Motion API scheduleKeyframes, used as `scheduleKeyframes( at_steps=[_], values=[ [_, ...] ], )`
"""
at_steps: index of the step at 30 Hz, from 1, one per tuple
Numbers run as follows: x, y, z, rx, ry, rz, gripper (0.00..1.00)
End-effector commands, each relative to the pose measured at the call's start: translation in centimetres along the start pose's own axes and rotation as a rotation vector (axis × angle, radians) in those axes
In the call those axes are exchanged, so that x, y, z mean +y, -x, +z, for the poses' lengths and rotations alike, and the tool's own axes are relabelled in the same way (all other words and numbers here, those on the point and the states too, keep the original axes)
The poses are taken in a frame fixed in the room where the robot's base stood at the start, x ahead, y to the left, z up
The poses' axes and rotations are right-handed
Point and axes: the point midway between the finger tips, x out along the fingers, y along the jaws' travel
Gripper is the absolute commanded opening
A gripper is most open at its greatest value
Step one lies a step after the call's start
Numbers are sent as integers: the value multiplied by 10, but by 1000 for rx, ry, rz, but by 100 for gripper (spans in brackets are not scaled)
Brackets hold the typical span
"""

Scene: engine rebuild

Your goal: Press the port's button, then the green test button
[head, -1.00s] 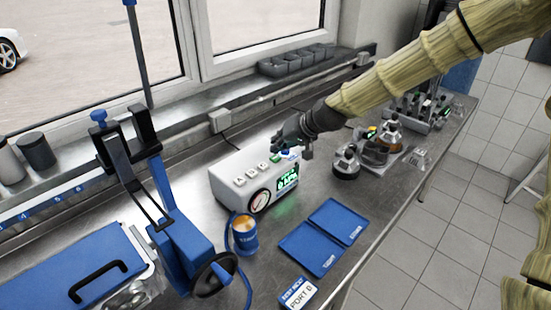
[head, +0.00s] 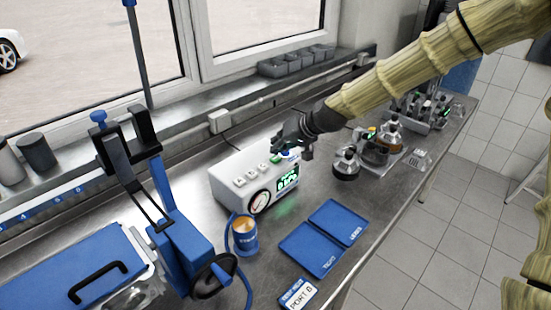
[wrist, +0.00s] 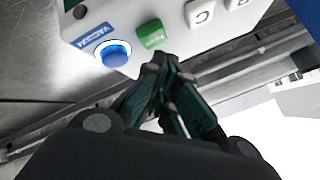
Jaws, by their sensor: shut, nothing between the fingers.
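The white test box (head: 228,187) stands on the steel bench, with a round gauge (head: 260,203) and a lit green display (head: 288,180) on its front. Its top has a row of white buttons (head: 251,175); two with letters show in the wrist view (wrist: 200,13), one reading C. The green button (wrist: 152,34) is beside them, then a round blue button (wrist: 113,53) with a lit ring. My gripper (wrist: 166,62) is shut and empty, its fingertips close to the green button's edge. I cannot tell whether they touch it. A card (head: 298,294) seems to read "PORT B".
Two blue trays (head: 312,250) and a blue can (head: 244,238) are in front of the box. Glass-and-metal parts (head: 347,163) stand to its right. A blue clamp-like fixture (head: 180,245) stands at the left. The window sill runs behind.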

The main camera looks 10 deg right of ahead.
Motion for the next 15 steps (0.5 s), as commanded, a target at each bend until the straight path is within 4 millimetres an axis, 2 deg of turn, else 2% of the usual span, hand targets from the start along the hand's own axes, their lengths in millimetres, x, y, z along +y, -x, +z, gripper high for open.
scheduleKeyframes(
  at_steps=[15],
  values=[
    [4, -6, 4, 0, 0, 0, 0]
  ],
)
